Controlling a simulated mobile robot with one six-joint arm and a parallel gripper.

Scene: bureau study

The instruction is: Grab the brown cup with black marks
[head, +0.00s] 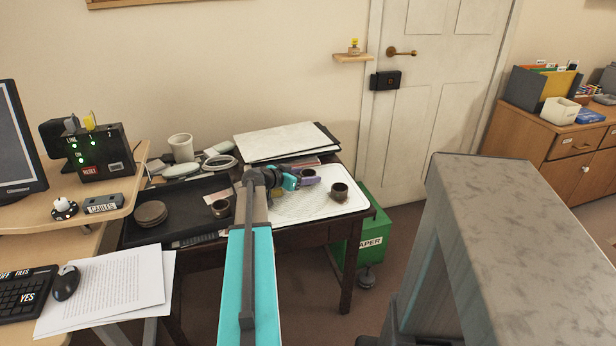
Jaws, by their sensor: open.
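Two small dark brown cups show in the head view. One cup (338,192) stands upright on the right part of a white tray (290,212). The other cup (221,208) stands at the right end of a black tray (172,222). Black marks cannot be made out on either at this size. My gripper (307,177) is over the white tray, a little left of and behind the cup there, apart from it. It is open, and nothing shows between its fingers. My arm hides part of the white tray and the gap between the trays.
Brown discs (150,213) lie on the black tray. A tall grey block (530,230) rises at right.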

